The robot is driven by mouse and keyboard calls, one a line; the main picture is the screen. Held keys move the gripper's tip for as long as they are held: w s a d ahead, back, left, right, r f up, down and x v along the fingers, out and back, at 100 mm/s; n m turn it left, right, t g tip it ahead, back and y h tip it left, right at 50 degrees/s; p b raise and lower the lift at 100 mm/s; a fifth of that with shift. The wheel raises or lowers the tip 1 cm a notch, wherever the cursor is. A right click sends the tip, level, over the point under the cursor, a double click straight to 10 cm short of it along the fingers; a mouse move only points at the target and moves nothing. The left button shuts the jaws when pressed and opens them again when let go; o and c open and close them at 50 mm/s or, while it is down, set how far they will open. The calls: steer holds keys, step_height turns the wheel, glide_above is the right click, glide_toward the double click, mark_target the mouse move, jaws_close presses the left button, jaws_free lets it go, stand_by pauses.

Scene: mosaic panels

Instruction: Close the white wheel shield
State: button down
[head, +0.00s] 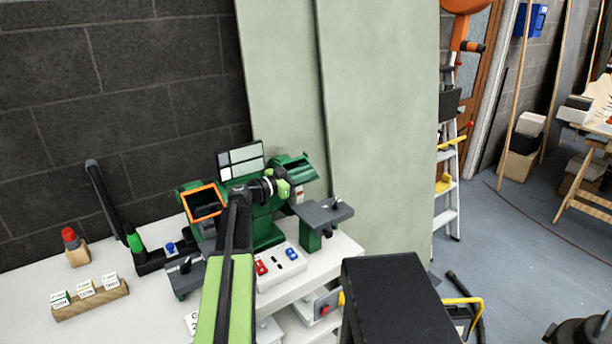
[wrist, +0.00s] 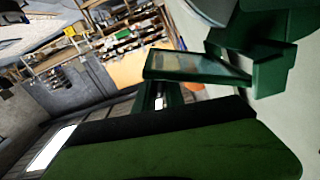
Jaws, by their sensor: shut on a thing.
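A green bench grinder (head: 266,230) stands on the white bench. Its right shield (head: 293,168), a clear pane in a green frame that I take for the white wheel shield, sits tilted above the right side. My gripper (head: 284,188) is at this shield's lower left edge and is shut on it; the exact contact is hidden. In the wrist view, the green-framed pane (wrist: 200,68) lies just beyond my large green and black finger (wrist: 170,145), close to the green housing (wrist: 262,65). The wheel itself is hidden.
An orange-framed shield (head: 203,202) is on the grinder's left. A pale panelled plate (head: 240,160) stands behind. Grey tool rests (head: 325,213) jut out in front. A switch panel (head: 278,266) is below. A black lamp arm (head: 105,200) and wooden block (head: 90,298) stand left.

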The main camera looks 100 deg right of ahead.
steer(key=shift+s+a+f, duration=0.2)
steer(key=shift+s+f, duration=0.05)
steer(key=shift+f, duration=0.05)
steer(key=c, duration=1.7)
jaws_free()
steer(key=shift+c, duration=0.2)
steer(key=shift+o, duration=1.2)
steer(key=shift+s+d, duration=0.15)
steer(key=shift+r+p, duration=0.35)
steer(key=shift+r, duration=0.05)
steer(key=s+a+r+p, duration=0.7)
steer(key=s+r+p, duration=0.1)
steer(key=r+p, duration=0.2)
steer(key=shift+s+a, duration=0.3)
steer(key=shift+s, duration=0.05)
